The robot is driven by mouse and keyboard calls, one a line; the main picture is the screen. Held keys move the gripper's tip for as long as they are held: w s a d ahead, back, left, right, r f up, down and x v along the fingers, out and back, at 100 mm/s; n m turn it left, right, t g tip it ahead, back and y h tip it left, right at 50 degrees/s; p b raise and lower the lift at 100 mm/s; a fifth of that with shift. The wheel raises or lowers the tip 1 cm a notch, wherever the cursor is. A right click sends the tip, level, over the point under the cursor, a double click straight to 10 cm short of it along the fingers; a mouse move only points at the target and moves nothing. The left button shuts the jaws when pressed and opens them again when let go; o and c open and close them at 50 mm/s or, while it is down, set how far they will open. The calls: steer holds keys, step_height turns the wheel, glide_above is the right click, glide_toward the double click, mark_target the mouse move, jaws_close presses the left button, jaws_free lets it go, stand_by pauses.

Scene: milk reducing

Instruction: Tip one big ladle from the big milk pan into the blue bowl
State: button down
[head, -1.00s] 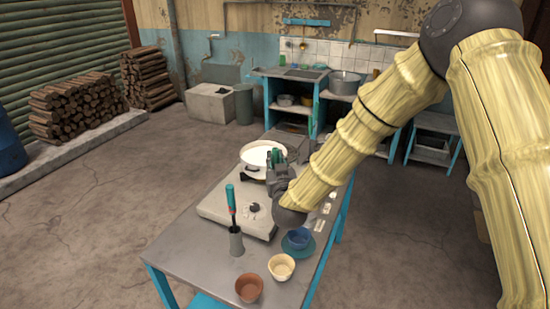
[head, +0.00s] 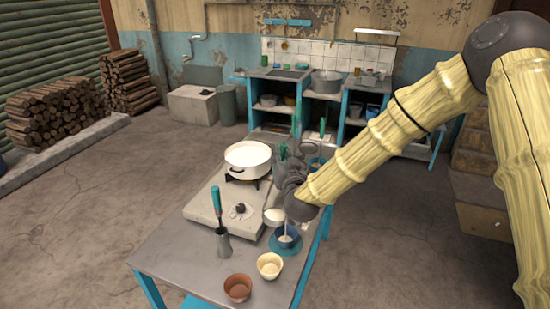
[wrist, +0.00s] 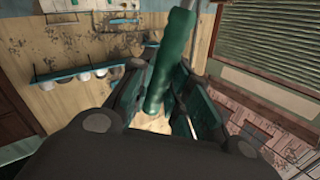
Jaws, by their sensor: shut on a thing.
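The big milk pan (head: 248,172) stands on the burner at the back left of the metal table, with white milk in it. My gripper (head: 284,160) is to its right and shut on a green handle, which fills the middle of the wrist view (wrist: 172,65). The ladle's round cup (head: 273,217) shows below my gripper, with white milk in it. The blue bowl sits on a teal saucer (head: 274,251); my wrist partly hides the bowl.
The flat stove (head: 205,210) with a dark knob lies left of the blue bowl. A metal holder (head: 223,246) with a teal-handled tool stands at its front. A cream bowl (head: 269,266) and a brown bowl (head: 238,289) stand at the table's front.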

steer(key=shift+w+d+f+m+b, duration=1.3)
steer(key=shift+d+m, duration=1.9)
steer(key=shift+d, duration=2.7)
steer(key=w+d+f+m+b, duration=0.3)
steer(key=d+f+m+b, duration=0.4)
steer(key=f+b, duration=0.5)
steer(key=shift+d+f+b, duration=0.3)
steer(key=shift+d+b, duration=0.65)
steer(key=shift+d, duration=0.25)
